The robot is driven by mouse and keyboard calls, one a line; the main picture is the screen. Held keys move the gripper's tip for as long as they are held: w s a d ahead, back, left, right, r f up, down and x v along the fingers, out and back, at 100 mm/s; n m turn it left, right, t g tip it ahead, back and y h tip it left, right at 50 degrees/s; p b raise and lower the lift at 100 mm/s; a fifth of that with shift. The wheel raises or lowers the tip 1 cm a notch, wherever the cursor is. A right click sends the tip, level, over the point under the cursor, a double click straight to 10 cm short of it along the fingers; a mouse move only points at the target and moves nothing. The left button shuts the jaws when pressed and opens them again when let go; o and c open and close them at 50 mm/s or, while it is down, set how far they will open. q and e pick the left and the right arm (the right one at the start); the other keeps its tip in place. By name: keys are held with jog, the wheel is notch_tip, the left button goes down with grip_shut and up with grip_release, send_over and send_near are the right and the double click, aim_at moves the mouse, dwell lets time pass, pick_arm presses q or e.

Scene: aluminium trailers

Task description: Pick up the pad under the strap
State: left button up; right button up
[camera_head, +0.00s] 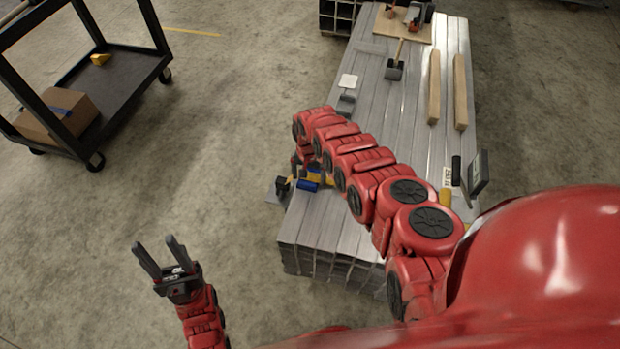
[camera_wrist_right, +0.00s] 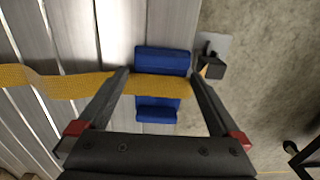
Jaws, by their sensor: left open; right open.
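The blue pad (camera_wrist_right: 163,62) lies at the edge of the stack of aluminium bars, and the yellow strap (camera_wrist_right: 60,84) crosses over its middle. In the head view, the pad (camera_head: 307,185) shows small beside my right arm, with a bit of the strap (camera_head: 314,174) next to it. My right gripper (camera_wrist_right: 160,80) is open, with its two fingers on either side of the pad in the wrist view; I cannot tell whether they touch it. In the head view, the right gripper is mostly hidden by its arm. My left gripper (camera_head: 159,257) is open and empty over the floor.
The aluminium stack (camera_head: 335,235) carries two wooden beams (camera_head: 434,88) and several tools further back. A grey and black bracket (camera_wrist_right: 212,55) sits at the stack edge next to the pad. A black cart (camera_head: 110,85) with a cardboard box (camera_head: 60,115) stands left. The floor between is clear.

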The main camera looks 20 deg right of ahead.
jog(key=shift+w+f, duration=0.1)
jog(key=shift+f, duration=0.25)
jog(key=c, duration=1.2)
jog(key=shift+o, duration=0.2)
jog(key=shift+r, duration=0.1)
